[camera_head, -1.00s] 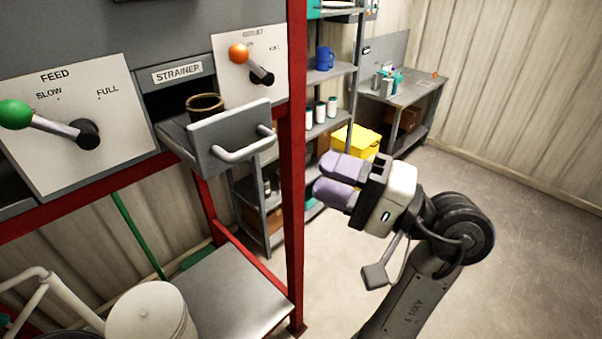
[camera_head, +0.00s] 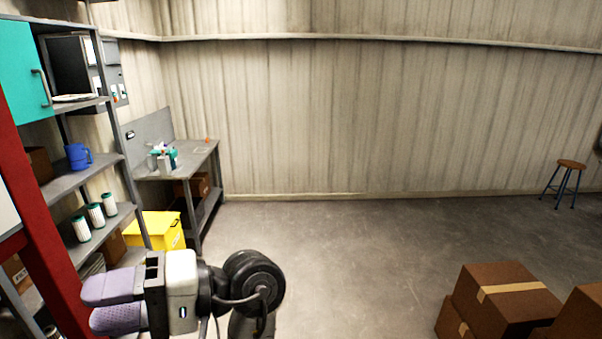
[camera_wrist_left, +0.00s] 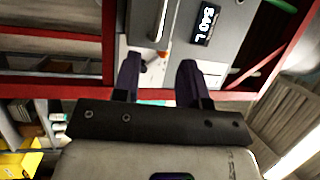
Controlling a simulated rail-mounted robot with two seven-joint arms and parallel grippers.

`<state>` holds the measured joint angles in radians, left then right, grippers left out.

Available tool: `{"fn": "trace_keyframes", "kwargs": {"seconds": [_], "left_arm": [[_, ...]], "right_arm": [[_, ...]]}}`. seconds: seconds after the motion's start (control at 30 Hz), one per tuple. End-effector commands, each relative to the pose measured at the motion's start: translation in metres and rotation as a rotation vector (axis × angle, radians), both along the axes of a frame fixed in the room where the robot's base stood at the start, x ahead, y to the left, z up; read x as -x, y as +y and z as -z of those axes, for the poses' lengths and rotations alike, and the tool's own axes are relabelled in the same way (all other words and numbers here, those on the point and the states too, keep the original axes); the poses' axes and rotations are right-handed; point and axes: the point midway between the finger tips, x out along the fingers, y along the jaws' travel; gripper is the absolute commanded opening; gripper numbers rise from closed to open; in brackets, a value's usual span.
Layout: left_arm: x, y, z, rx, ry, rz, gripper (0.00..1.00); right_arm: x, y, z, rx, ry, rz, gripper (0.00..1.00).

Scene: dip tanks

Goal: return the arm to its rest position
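My left gripper (camera_head: 90,305) is at the lower left of the head view, with its two purple fingers pointing left and a gap between them. It is open and holds nothing. In the left wrist view its fingers (camera_wrist_left: 160,66) show apart, with nothing between them except the background of a grey panel (camera_wrist_left: 222,35) and red frame. My right gripper is in neither view.
A red post (camera_head: 45,235) and a shelf rack with a blue mug (camera_head: 78,157) stand at left. A yellow bin (camera_head: 162,231) is beside the workbench (camera_head: 182,170). Cardboard boxes (camera_head: 500,298) are at lower right, a stool (camera_head: 571,165) behind. The middle floor is clear.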

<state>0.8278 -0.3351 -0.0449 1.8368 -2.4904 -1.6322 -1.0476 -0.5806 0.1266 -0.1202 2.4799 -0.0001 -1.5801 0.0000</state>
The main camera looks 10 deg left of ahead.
Motion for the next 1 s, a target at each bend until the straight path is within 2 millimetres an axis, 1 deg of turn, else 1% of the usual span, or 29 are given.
{"fn": "trace_keyframes", "kwargs": {"seconds": [0.13, 0.17, 0.27, 0.4, 0.5, 0.57, 0.7, 0.77, 0.83, 0.87, 0.93, 0.97, 1.0], "left_arm": [[0.000, 0.000, 0.000, -0.080, -0.121, 0.028, 0.39], [-0.003, 0.002, 0.001, -0.094, -0.159, 0.054, 0.39], [-0.022, 0.015, 0.011, -0.087, -0.308, 0.207, 0.39], [-0.047, 0.030, 0.025, -0.002, -0.531, 0.421, 0.39], [-0.067, 0.035, 0.034, 0.094, -0.711, 0.578, 0.39], [-0.080, 0.034, 0.039, 0.163, -0.827, 0.676, 0.39], [-0.106, 0.027, 0.041, 0.333, -1.085, 0.891, 0.39], [-0.116, 0.022, 0.042, 0.412, -1.179, 0.980, 0.39], [-0.125, 0.013, 0.049, 0.514, -1.267, 1.076, 0.39], [-0.128, 0.009, 0.053, 0.558, -1.298, 1.116, 0.39], [-0.133, -0.003, 0.068, 0.676, -1.350, 1.203, 0.39], [-0.134, -0.008, 0.076, 0.729, -1.364, 1.239, 0.39], [-0.134, -0.015, 0.089, 0.803, -1.374, 1.283, 0.39]], "right_arm": [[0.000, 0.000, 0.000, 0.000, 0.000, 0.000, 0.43], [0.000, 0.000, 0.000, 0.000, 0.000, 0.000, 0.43], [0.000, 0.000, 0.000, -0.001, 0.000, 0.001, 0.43], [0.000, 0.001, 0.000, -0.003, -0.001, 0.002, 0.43], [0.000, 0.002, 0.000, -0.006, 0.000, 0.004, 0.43], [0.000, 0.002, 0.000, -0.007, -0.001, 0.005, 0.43], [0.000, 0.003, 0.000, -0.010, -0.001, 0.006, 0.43], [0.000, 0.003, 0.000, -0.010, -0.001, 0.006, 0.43], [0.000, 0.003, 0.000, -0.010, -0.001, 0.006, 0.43], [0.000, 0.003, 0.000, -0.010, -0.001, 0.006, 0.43], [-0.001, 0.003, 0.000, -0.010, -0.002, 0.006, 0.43], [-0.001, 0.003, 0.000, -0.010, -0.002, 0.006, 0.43], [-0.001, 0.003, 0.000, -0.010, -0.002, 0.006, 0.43]]}}
